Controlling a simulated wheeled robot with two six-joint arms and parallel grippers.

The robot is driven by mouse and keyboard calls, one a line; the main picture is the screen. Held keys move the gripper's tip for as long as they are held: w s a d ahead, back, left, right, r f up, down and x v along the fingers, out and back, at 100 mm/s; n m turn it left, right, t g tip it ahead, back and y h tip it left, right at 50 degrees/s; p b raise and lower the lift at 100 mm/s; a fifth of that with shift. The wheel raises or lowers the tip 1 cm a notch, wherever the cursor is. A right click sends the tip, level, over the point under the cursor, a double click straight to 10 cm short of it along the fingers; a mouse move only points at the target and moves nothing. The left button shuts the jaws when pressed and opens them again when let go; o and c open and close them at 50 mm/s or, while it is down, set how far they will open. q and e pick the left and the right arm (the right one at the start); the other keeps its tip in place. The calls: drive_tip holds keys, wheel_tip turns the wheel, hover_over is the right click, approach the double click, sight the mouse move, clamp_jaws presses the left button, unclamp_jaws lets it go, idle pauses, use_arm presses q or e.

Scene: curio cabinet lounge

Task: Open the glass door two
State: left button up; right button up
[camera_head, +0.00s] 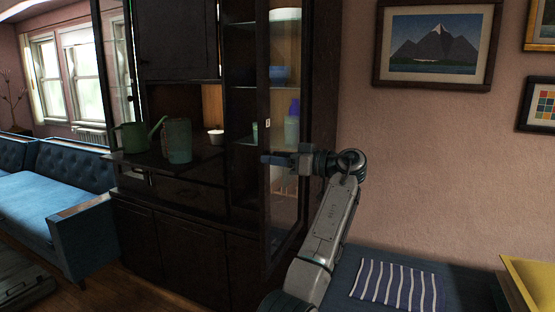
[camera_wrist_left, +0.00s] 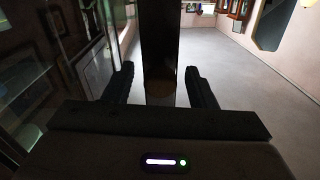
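The dark cabinet's right-hand glass door (camera_head: 266,210) stands swung out from the cabinet in the head view, with shelves showing behind its glass. My left gripper (camera_head: 274,160) is at mid-height of this door, its fingers level with the door's outer upright. In the left wrist view, a dark upright bar (camera_wrist_left: 160,45), which looks like the door's frame edge, stands between the spread fingers of my left gripper (camera_wrist_left: 162,90). Gaps show on both sides of the bar. Whether a finger touches it cannot be told. My right gripper is out of view.
Another glass door (camera_head: 120,55) stands out at the cabinet's left. A green watering can (camera_head: 133,137) and a green pot (camera_head: 177,141) stand on the cabinet ledge. A blue sofa (camera_head: 60,190) is left. A blue bench with a striped cloth (camera_head: 395,285) and a yellow tray (camera_head: 530,280) are right.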

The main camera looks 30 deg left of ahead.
use_arm(q)
drive_tip(key=w+d+b, duration=0.1)
drive_tip(key=d+b, duration=0.1)
drive_tip(key=d, duration=0.8)
drive_tip(key=shift+w+d, duration=0.25)
drive_tip(key=shift+d, duration=0.1)
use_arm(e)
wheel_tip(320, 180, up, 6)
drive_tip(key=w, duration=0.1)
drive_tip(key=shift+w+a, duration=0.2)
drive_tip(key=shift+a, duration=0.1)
use_arm(q)
drive_tip(key=shift+f, duration=0.15)
